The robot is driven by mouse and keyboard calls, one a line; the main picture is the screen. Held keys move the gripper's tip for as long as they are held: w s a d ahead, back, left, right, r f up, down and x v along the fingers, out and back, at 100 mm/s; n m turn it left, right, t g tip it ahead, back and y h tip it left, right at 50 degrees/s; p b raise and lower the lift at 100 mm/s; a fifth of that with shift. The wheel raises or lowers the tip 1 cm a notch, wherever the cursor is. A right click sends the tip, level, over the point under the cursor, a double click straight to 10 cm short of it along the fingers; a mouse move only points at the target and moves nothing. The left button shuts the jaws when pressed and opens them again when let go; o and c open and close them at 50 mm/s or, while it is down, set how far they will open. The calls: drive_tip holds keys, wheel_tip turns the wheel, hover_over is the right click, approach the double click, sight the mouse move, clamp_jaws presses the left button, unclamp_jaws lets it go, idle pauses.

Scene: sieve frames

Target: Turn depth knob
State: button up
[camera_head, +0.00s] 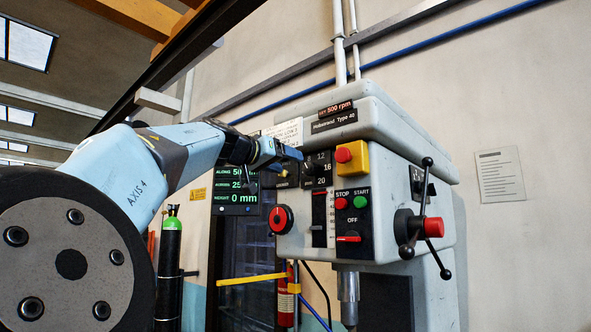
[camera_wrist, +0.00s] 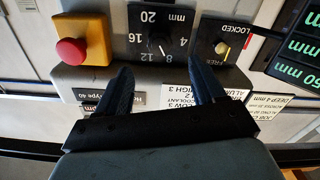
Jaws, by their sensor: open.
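The depth knob (camera_wrist: 158,42) is a dark dial on a black panel marked 4, 8, 12, 16, 20 and mm; it shows upside down in the wrist view. A small pale mark shows on it, but its exact setting is hard to read. In the camera_head view the dial panel (camera_head: 319,169) is on the machine's front, right of my gripper (camera_head: 292,152). In the wrist view the two dark fingers of my gripper (camera_wrist: 158,66) are apart and empty, on either side of the dial's line. No contact shows.
A yellow box with a red button (camera_wrist: 71,51) is close beside the dial. A LOCKED/FREE switch (camera_wrist: 221,47) is on its other side. A green-lettered display (camera_head: 237,190), a red knob (camera_head: 281,219), stop and start buttons and a handwheel (camera_head: 408,225) are nearby.

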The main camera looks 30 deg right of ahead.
sight(307, 168)
drive_tip(key=x, duration=0.9)
drive_tip(key=shift+a, duration=0.1)
drive_tip(key=shift+c, duration=0.3)
drive_tip(key=c, duration=0.9)
drive_tip(key=shift+a, duration=0.35)
drive_tip(key=shift+c, duration=0.5)
drive_tip(key=shift+d, duration=0.3)
